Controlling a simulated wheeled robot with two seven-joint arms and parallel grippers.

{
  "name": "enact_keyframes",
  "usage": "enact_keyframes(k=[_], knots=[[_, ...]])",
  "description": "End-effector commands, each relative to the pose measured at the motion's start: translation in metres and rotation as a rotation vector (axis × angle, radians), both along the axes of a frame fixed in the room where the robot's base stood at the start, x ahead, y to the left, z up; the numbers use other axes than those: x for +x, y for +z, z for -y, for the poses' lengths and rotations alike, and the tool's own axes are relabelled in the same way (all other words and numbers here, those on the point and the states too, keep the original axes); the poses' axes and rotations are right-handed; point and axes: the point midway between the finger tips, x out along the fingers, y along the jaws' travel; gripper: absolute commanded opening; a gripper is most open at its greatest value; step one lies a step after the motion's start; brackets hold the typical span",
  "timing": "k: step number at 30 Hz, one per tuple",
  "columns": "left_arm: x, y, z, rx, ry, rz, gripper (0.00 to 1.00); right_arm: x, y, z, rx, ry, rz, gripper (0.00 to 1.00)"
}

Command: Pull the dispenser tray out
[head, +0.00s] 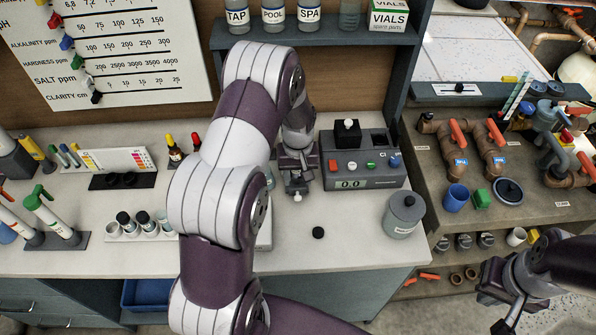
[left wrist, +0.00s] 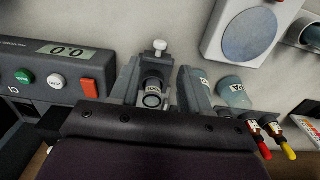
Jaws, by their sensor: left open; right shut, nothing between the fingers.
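A small grey piece with a white knob, which looks like the dispenser tray, shows in the left wrist view (left wrist: 160,48). A labelled vial (left wrist: 152,97) is just behind the knob. In the head view the knob (head: 297,196) shows at the near end of my left gripper (head: 297,182). That gripper is open, with one finger on each side of the vial, left of the meter. Whether a finger touches the tray or vial I cannot tell. My arm hides much of the dispenser. My right gripper (head: 507,297) is shut and empty at the lower right, away from the counter.
The grey meter (head: 362,168) with coloured buttons stands right beside the left gripper. A grey lidded pot (head: 403,214) and a black disc (head: 318,233) are on the counter. Dropper bottles (head: 175,150) stand to the left. The front right counter is mostly clear.

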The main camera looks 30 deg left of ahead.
Motion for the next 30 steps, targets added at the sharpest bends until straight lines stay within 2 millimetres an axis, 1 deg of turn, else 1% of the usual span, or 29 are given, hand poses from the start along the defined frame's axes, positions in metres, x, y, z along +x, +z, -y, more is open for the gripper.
enact_keyframes(k=[1,3,6,8,12,23,25,26,27,29,30], knots=[[0.001,0.008,0.000,0.001,0.000,0.005,0.46,0.000,-0.007,0.000,0.000,0.000,0.000,0.00],[0.001,0.022,0.000,0.001,0.000,0.004,0.46,0.000,-0.010,0.000,0.000,0.000,0.000,0.00],[0.000,0.036,0.000,0.001,0.000,0.003,0.46,0.000,-0.012,0.000,0.000,0.000,0.000,0.00],[0.000,0.040,0.000,0.000,0.000,0.000,0.46,0.000,-0.012,0.000,0.000,0.000,0.000,0.00],[0.000,0.043,0.001,0.000,0.000,0.000,0.46,0.000,-0.012,0.000,0.000,0.000,0.000,0.00],[0.000,0.042,0.000,0.000,-0.001,0.000,0.46,0.000,-0.012,0.000,0.000,0.000,0.000,0.00],[0.001,0.041,0.000,0.003,-0.043,0.011,0.46,0.000,-0.012,0.000,0.000,0.000,0.000,0.00],[-0.008,0.036,0.002,-0.001,-0.070,-0.004,0.46,0.000,-0.012,0.000,0.000,0.000,0.000,0.00],[-0.022,0.035,0.005,-0.006,-0.107,-0.017,0.46,0.000,-0.012,0.000,0.000,0.000,0.000,0.00],[-0.044,0.037,0.016,-0.007,-0.183,-0.019,0.46,0.000,-0.018,0.000,0.000,0.000,0.000,0.00],[-0.061,0.040,0.026,-0.006,-0.240,-0.014,0.46,0.000,-0.024,0.000,0.000,0.000,0.000,0.00]])
